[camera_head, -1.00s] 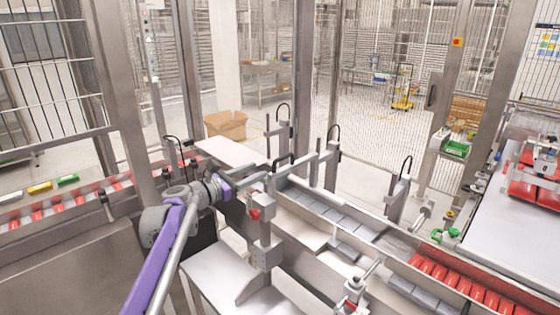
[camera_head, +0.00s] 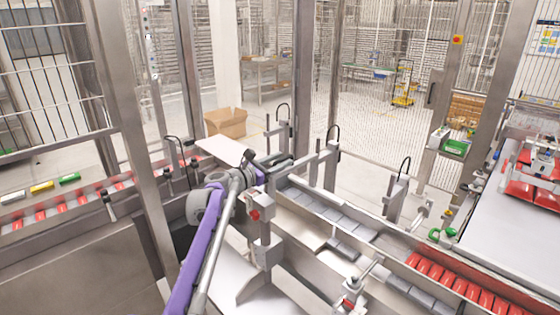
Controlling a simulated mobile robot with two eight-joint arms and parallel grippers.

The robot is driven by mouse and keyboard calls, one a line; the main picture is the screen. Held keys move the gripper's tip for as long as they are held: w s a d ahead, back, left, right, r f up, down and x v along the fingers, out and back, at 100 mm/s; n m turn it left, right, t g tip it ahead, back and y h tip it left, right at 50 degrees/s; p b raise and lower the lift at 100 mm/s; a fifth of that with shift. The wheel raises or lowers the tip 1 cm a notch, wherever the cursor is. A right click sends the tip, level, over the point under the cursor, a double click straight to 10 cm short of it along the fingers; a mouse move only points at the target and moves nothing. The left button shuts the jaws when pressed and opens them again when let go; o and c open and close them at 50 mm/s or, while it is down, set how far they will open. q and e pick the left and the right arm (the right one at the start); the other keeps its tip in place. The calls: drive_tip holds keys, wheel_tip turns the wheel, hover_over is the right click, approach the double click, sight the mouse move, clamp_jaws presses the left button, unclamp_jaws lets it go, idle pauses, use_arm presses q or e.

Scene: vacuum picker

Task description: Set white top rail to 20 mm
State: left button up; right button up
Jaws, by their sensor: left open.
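My left gripper (camera_head: 276,163) is at the end of the purple and grey arm that comes in from the bottom left. It is open, close to the upper end of the channel and beside the grey upright post (camera_head: 263,228) with a red knob (camera_head: 254,215). A pale flat plate (camera_head: 222,150) lies just behind and left of the gripper. A long light metal rail (camera_head: 345,216) runs along the channel to the lower right. I cannot tell which of these parts is the white top rail, and no 20 mm mark is readable. My right gripper is not in view.
Grey clamp posts (camera_head: 331,168) with black handles stand along the channel. Red packs (camera_head: 465,285) fill its lower right part. A belt with red packs (camera_head: 75,205) runs at left. A cardboard box (camera_head: 226,122) stands behind. Metal frame posts bound the space.

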use_arm(q)
clamp_jaws()
idle(1.4)
